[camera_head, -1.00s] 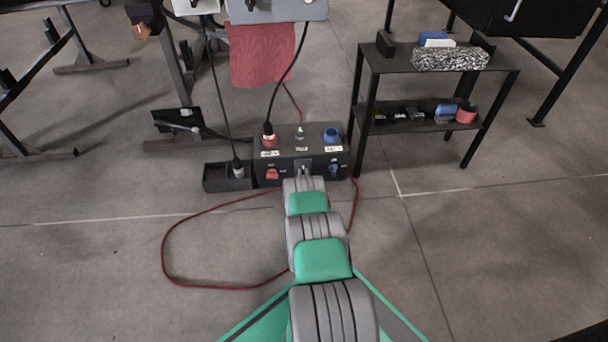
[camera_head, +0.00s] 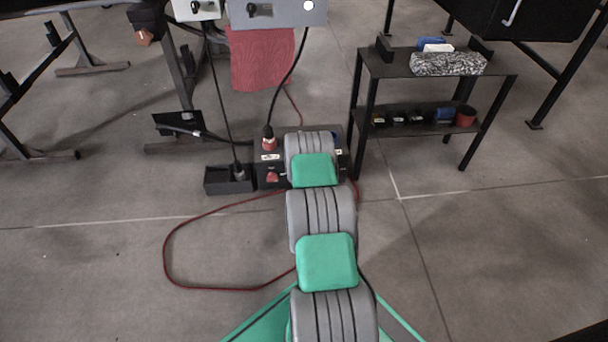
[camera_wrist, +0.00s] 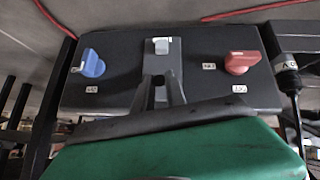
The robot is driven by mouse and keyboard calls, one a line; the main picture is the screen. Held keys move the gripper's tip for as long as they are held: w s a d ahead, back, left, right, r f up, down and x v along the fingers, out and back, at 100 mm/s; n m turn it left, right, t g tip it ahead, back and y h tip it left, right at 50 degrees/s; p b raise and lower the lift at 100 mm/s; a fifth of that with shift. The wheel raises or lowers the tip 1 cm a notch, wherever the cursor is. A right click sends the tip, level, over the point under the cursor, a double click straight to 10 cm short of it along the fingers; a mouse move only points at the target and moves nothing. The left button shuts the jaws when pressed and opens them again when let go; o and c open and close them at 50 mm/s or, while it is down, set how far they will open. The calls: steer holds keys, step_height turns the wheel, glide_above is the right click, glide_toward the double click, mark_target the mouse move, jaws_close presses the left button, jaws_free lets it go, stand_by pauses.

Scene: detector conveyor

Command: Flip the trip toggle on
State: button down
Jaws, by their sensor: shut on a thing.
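The dark control box (camera_wrist: 120,58) fills the upper wrist view, with a blue knob (camera_wrist: 91,64) at left and a red knob (camera_wrist: 241,62) at right. The trip toggle's light metal plate and lever (camera_wrist: 161,46) stand between the knobs. My gripper (camera_wrist: 161,80) reaches up to the toggle from below, its dark fingers converging on the lever. It is shut on the toggle, though the exact contact is partly hidden. In the head view the box (camera_head: 263,182) stands on the floor; my arm hides its middle, the toggle and my gripper.
A black tray-like box (camera_head: 215,183) adjoins the control box at left. A dark shelf (camera_head: 391,67) stands close at right. A black cable (camera_head: 276,95) rises from the box. A red cable (camera_head: 190,285) loops over the floor at left. The floor in front is otherwise clear.

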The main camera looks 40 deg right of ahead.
steer(key=shift+s+d+g, duration=0.15)
steer(key=shift+g, duration=0.15)
steer(key=c, duration=1.5)
jaws_free()
steer(key=shift+o, duration=0.7)
steer(key=p+v, duration=0.4)
steer(key=v, duration=0.3)
steer(key=shift+r, duration=0.4)
